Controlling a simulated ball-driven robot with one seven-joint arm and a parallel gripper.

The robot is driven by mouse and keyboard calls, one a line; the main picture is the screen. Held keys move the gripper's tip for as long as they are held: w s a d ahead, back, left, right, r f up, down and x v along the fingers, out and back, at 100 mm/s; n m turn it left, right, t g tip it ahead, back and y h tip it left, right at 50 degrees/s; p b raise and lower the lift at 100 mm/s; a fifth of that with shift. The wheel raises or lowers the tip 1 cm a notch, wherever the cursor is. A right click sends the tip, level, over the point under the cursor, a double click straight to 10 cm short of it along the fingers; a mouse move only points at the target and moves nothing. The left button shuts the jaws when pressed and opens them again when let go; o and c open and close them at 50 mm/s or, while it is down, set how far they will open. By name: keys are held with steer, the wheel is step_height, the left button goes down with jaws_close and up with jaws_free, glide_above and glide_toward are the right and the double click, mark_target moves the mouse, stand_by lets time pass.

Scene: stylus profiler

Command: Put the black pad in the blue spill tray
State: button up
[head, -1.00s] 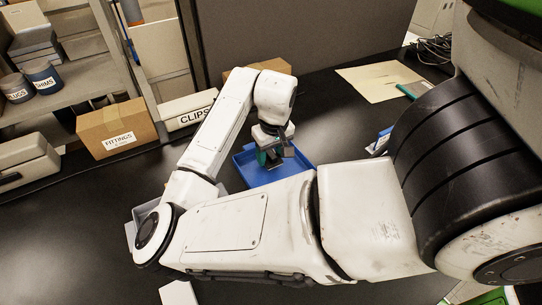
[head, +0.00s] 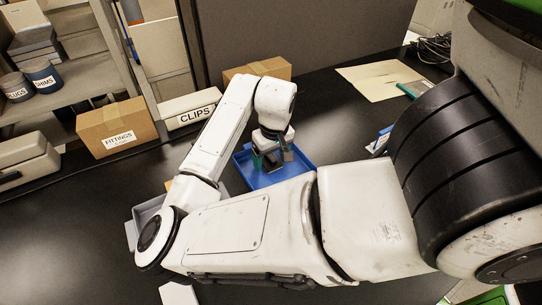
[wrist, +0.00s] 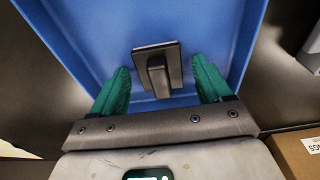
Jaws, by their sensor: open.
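The blue spill tray (head: 301,176) lies on the dark bench beyond my forearm, which hides its near side. In the wrist view, the tray's blue floor (wrist: 95,25) fills most of the upper picture. The black pad (wrist: 158,52), a square dark plate with a raised grip block, is over the tray floor between my green fingertips. My gripper (wrist: 161,66) is open, with a gap on each side of the pad. I cannot tell for sure whether the pad rests fully on the floor. In the head view, my gripper (head: 271,158) is low over the tray.
A FITTINGS box (head: 117,128) and a CLIPS box (head: 190,112) stand to the left. Another cardboard box (head: 258,70) is behind the tray. A grey bin (head: 146,210) is partly hidden by my arm. Papers (head: 380,80) lie at the back right.

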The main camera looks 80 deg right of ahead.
mark_target(274, 160)
steer(key=shift+r, duration=0.1)
step_height(274, 160, up, 12)
steer(key=a, duration=0.1)
steer(key=shift+s+p, duration=0.3)
steer(key=shift+s, duration=0.15)
